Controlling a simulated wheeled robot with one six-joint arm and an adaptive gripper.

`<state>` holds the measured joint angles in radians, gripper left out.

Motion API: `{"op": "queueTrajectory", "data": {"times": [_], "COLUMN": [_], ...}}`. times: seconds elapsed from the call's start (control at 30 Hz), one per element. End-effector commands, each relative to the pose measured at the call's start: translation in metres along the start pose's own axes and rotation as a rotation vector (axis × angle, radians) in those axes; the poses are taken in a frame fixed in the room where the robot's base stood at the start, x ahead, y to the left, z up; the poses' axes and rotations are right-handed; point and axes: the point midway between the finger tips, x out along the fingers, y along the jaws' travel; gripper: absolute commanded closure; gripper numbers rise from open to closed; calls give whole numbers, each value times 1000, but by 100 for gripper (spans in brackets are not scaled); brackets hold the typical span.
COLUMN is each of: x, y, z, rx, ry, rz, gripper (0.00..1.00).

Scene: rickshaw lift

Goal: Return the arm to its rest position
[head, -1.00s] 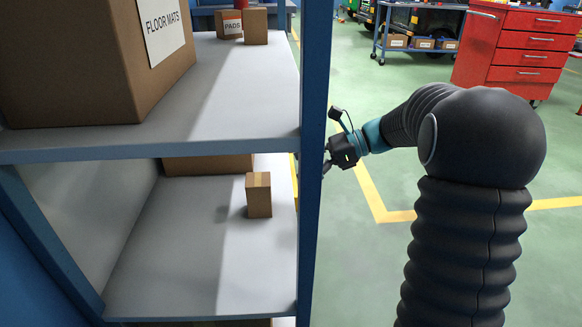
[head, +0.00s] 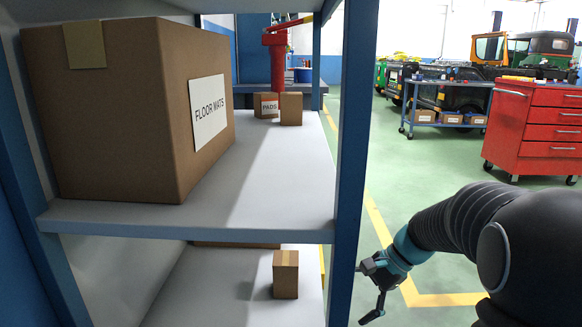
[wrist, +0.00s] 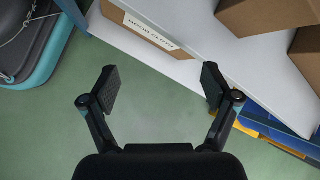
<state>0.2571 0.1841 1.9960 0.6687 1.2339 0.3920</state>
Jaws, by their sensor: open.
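My gripper (wrist: 155,88) is open and empty in the wrist view, its two fingers spread wide over the green floor. In the head view my gripper (head: 368,292) is at the lower middle, just right of the blue shelf post, outside the shelf. My black arm comes in from the lower right, bent at the elbow. The post may hide part of the gripper's far side.
A blue-framed shelf (head: 200,216) stands at the left, holding a floor mats box (head: 110,120), a pads box (head: 267,106) and small cartons (head: 286,275). A red tool cabinet (head: 550,130) stands at the right. The floor (head: 400,200) between is clear.

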Motion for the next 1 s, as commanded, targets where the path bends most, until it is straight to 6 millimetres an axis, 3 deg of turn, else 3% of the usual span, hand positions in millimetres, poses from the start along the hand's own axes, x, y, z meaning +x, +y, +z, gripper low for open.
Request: {"op": "queueTrajectory", "data": {"times": [0.2,0.5,0.83,1.0], "x": [-20,-58,-95,-109], "y": [47,98,134,135], "z": [30,74,128,155], "rx": [-315,-721,-975,-1034], "ry": [199,442,651,718], "rz": [148,336,423,390], "gripper": [13,13,13,13]}}
